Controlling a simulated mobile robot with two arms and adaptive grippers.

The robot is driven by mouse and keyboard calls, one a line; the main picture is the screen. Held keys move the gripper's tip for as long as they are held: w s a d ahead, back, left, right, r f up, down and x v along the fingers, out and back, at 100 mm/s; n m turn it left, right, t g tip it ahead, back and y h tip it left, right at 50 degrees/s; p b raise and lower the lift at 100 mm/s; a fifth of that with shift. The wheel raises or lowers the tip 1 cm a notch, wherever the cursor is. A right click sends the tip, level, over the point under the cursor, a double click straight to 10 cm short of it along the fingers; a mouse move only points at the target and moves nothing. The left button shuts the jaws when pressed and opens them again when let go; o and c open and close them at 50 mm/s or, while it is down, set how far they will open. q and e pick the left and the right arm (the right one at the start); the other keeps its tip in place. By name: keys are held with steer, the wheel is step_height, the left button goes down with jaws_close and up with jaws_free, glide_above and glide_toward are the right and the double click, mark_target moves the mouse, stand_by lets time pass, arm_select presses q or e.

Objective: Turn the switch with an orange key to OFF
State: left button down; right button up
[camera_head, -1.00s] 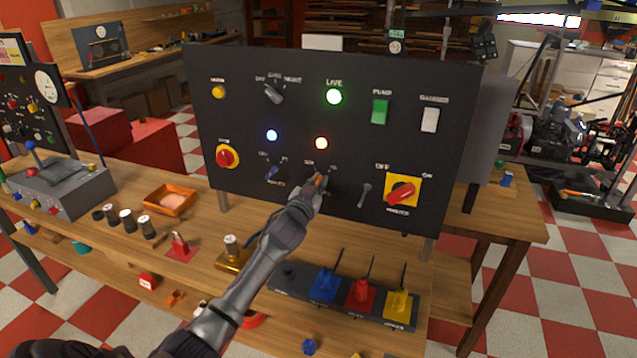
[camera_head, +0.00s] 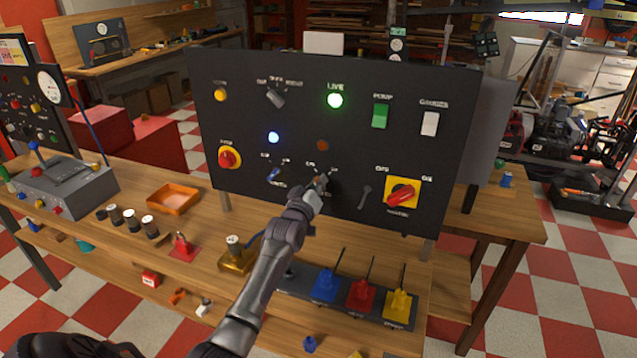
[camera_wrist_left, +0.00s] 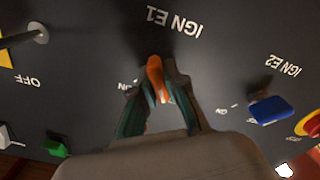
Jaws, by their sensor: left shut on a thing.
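The orange key (camera_wrist_left: 155,76) shows in the left wrist view between the fingertips of my left gripper (camera_wrist_left: 158,98), which is shut on it. The panel label "IGN E1" stands by this key and appears upside down there. A small position label beside the key is partly covered by a finger. In the head view my left gripper (camera_head: 317,190) is at the lower middle of the black panel (camera_head: 230,120) and mostly hides the key. The lamp (camera_head: 322,145) above this switch is dark. My right gripper is not in view.
A blue key (camera_head: 274,174), labelled "IGN E2" in the wrist view, is left of my gripper. A grey toggle lever (camera_head: 364,196) and a red rotary switch (camera_head: 401,194) are to the right. Blue, red and yellow plugs stand on a dark strip (camera_head: 300,284) below the panel.

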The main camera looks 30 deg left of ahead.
arm_select(q)
steer(key=shift+n, duration=0.5)
steer(key=c, duration=1.2)
jaws_free()
steer(key=v, duration=1.2)
